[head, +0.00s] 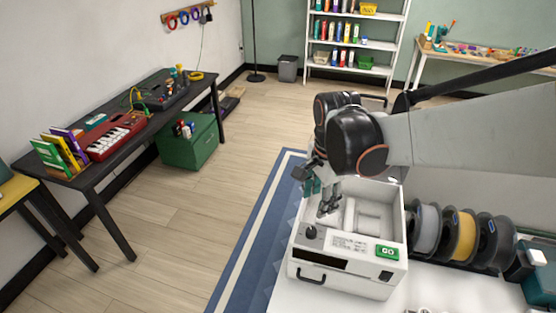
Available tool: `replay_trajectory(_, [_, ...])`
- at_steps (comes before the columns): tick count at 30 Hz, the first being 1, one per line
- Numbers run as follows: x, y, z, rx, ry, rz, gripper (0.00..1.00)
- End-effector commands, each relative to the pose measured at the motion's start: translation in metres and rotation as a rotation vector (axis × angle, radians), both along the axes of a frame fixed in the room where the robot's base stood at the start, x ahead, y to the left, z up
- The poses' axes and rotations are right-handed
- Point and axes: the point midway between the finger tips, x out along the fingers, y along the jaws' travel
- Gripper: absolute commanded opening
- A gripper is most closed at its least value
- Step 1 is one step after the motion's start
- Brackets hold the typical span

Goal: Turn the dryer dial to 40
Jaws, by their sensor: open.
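The dryer (345,285) is a white box on the white worktop at the lower right of the head view. Its top has an open recess at the back, a printed label (351,245) and a green panel reading "GO" (387,252). A dark round dial (311,231) stands at the left of its front top edge. The dial's setting is too small to read. My gripper (322,204) is open and empty, pointing down above the dryer's left back part. It is behind the dial in the picture and appears apart from it.
Several filament spools (458,236) stand right of the dryer, with a teal box (540,285) beyond. A blue rug (254,248) lies on the floor left of the worktop. A dark table (160,125) with a red keyboard stands at the left wall. Open floor lies between.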

Motion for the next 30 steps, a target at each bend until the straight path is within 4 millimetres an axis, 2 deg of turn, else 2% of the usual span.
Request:
replay_trajectory(4, [0.003,0.004,-0.004,-0.001,0.014,-0.025,0.47])
replay_trajectory(8, [0.004,0.004,-0.019,-0.001,0.014,-0.026,0.47])
replay_trajectory(21, [0.008,0.006,-0.102,-0.001,0.013,-0.024,0.47])
replay_trajectory(25, [0.009,0.006,-0.121,-0.001,0.013,-0.024,0.47])
replay_trajectory(30, [0.009,0.006,-0.135,-0.001,0.012,-0.024,0.47])
